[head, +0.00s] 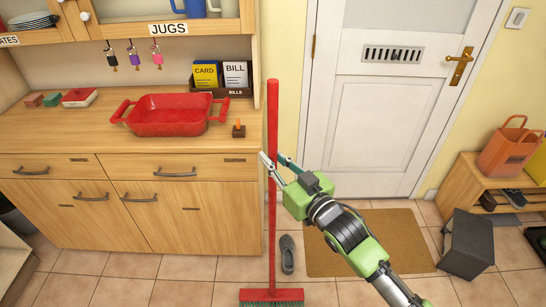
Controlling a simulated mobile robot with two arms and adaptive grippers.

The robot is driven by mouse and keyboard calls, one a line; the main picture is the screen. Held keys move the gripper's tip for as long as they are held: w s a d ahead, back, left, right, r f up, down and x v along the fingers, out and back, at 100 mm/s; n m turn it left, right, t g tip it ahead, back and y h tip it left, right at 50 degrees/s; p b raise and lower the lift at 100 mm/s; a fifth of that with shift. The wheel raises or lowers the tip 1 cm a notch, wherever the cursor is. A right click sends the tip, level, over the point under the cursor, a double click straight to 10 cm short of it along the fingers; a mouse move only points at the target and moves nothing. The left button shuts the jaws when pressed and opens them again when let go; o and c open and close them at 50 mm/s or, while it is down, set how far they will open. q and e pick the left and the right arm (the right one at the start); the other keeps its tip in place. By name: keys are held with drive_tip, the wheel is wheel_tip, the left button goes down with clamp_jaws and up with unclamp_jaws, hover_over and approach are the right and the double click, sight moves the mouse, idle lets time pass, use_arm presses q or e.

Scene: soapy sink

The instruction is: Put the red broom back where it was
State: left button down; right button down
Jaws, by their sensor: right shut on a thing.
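The red broom (272,215) stands upright in front of the right end of the wooden cabinet, its bristle head (271,296) low at the tiled floor. My right gripper (274,164) is shut on the upper part of its handle, coming in from the right. Whether the bristles touch the floor I cannot tell. My left gripper is not in view.
A red baking dish (166,118) sits on the wooden counter (60,130). A grey shoe (287,253) lies beside the broom, left of the brown doormat (395,235). A white door (395,100) is behind. A dark grey box (468,243) and a shoe bench (460,185) stand at right.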

drive_tip(key=shift+r, duration=0.15)
drive_tip(key=c, duration=2.3)
unclamp_jaws()
drive_tip(key=shift+f, duration=0.25)
drive_tip(key=o, duration=0.3)
drive_tip(key=shift+o, duration=0.2)
drive_tip(key=shift+r, duration=0.15)
drive_tip(key=shift+s+d, duration=0.2)
drive_tip(key=shift+s, duration=0.05)
drive_tip(key=b+v, duration=0.2)
drive_tip(key=v, duration=0.9)
drive_tip(key=shift+s, duration=0.2)
